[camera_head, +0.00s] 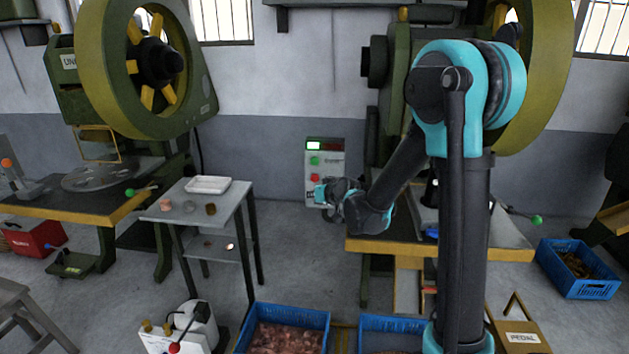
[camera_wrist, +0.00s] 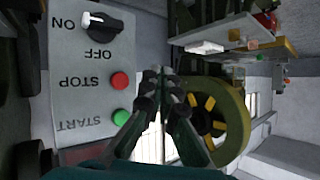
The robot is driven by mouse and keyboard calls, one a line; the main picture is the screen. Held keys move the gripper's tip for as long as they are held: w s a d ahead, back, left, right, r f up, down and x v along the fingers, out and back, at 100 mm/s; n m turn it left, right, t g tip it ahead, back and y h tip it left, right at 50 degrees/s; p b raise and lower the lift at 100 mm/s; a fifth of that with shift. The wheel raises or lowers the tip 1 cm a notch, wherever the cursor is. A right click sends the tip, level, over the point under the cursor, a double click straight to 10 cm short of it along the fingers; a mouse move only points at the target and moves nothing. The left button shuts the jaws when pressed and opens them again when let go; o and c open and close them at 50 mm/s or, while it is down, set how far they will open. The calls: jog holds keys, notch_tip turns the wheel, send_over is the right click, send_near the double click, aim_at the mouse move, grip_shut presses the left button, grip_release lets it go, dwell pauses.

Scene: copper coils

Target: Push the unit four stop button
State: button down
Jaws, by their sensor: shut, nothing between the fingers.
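A grey control box (camera_head: 336,160) hangs near the back wall, left of the right-hand press. It has a lit green display, a green button (camera_head: 314,161) and a red button (camera_head: 314,177). In the wrist view the panel (camera_wrist: 75,90) appears rotated, with a red STOP button (camera_wrist: 120,81), a green START button (camera_wrist: 119,117) and a black ON/OFF knob (camera_wrist: 102,22). No unit number is readable on it. My gripper (camera_head: 321,194) is shut and empty, just below the red button in the head view. In the wrist view the fingertips (camera_wrist: 157,76) lie right of STOP; contact is not visible.
The right press table (camera_head: 390,245) lies under my arm. A small grey table (camera_head: 225,205) with a white tray stands left of the box. Blue crates (camera_head: 290,312) are on the floor in front. Another press (camera_head: 140,70) stands at left.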

send_near(315, 182)
jog(key=shift+w+a+f, duration=0.5)
jog(key=shift+a, duration=0.3)
jog(key=shift+w+a+f, duration=0.45)
jog(key=shift+w+a, duration=0.05)
jog(key=shift+a, duration=0.3)
jog(key=shift+w+a+f, duration=0.5)
jog(key=shift+a, duration=0.3)
jog(key=shift+w, duration=0.1)
jog(key=shift+w, duration=0.3)
jog(key=shift+w, duration=0.5)
jog(key=shift+s, duration=0.15)
dwell(0.4)
jog(key=shift+s, duration=0.8)
jog(key=s, duration=0.5)
